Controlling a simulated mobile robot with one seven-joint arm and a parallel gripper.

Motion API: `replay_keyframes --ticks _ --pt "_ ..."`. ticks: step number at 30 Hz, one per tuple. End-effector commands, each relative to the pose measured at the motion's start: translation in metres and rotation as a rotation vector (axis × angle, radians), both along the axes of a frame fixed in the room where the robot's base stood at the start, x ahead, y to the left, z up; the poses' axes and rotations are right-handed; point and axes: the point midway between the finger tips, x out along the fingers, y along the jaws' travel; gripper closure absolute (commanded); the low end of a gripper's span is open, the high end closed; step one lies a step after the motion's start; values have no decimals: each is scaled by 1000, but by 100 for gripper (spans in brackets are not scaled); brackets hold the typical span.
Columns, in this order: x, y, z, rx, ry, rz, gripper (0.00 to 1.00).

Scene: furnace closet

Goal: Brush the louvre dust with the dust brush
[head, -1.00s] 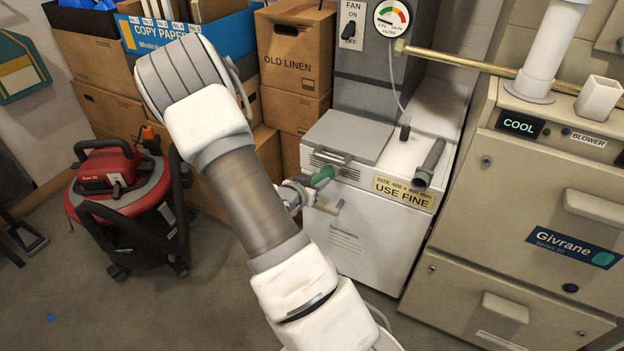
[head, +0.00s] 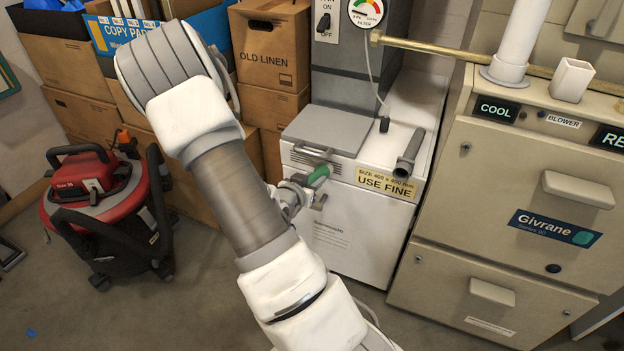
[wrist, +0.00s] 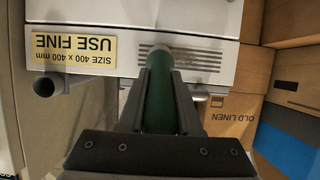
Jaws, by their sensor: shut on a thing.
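My gripper (head: 310,184) is shut on the green handle of the dust brush (head: 319,174), in front of the white filter cabinet (head: 350,230). In the wrist view, my gripper (wrist: 163,92) has its dark fingers on both sides of the brush (wrist: 158,105). The brush points at the louvre (wrist: 196,57), a set of dark slots in the cabinet's upper front; it also shows in the head view (head: 300,159). The brush tip overlaps one end of the slots. Bristles are hidden, and I cannot tell whether they touch.
A grey tube (head: 409,152) lies on the cabinet top by the yellow "USE FINE" label (head: 385,183). The beige Givrane furnace (head: 510,190) stands right. A red vacuum (head: 95,205) is on the floor left; cardboard boxes (head: 270,60) stand behind.

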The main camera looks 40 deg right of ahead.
Motion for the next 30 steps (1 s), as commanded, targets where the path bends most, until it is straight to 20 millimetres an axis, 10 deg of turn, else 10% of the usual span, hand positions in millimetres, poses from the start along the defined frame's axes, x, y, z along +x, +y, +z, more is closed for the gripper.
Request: replay_keyframes --ticks 30 --pt "41 18 0 0 0 0 100"
